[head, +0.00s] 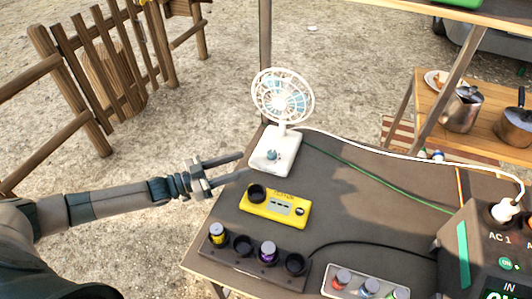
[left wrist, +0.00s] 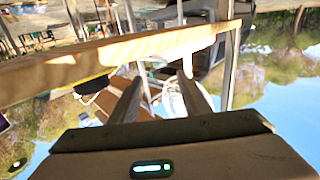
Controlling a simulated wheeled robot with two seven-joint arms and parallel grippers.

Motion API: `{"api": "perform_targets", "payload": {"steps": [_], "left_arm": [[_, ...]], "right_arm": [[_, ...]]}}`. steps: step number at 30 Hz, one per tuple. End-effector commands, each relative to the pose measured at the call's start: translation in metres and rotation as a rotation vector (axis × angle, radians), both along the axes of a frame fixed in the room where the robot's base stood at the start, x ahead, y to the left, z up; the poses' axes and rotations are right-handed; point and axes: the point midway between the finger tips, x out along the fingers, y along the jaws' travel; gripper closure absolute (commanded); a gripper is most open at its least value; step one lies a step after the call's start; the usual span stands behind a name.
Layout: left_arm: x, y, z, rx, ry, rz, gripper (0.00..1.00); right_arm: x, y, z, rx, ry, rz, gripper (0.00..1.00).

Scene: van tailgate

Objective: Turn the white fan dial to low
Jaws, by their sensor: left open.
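The white fan (head: 283,98) stands upright on the far left part of the dark table, its round caged head above a white base (head: 265,164). The small teal dial (head: 272,155) is on top of the base; its pointer and setting are too small to read. My left gripper (head: 242,167) is open and empty, just left of the base, with its fingers pointing at it and a gap between. In the left wrist view, white fan parts (left wrist: 172,101) show between the open fingers, partly hidden. My right gripper is out of view.
A yellow device (head: 275,208) lies in front of the fan. A dark holder (head: 250,262) with several round containers is at the front edge. A power station (head: 490,250) stands at right. White and green cables cross the table.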

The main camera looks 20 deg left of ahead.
Motion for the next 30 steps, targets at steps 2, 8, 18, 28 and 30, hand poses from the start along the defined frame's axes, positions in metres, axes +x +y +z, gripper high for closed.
{"api": "perform_targets", "payload": {"steps": [2, 8, 18, 28, 30], "left_arm": [[0.011, -0.012, 0.003, -0.002, -0.002, -0.002, 0.57], [0.036, -0.038, 0.003, -0.002, -0.002, -0.001, 0.57], [0.062, -0.067, 0.001, -0.001, -0.001, -0.001, 0.57], [0.065, -0.07, 0.0, 0.001, 0.001, -0.001, 0.57], [0.065, -0.07, 0.0, 0.0, 0.0, 0.0, 0.57]], "right_arm": [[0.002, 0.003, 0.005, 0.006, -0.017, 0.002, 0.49], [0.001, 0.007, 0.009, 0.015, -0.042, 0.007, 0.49], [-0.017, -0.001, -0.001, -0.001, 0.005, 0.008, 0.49], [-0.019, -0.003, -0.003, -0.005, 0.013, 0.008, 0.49], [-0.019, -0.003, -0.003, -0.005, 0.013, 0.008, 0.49]]}}
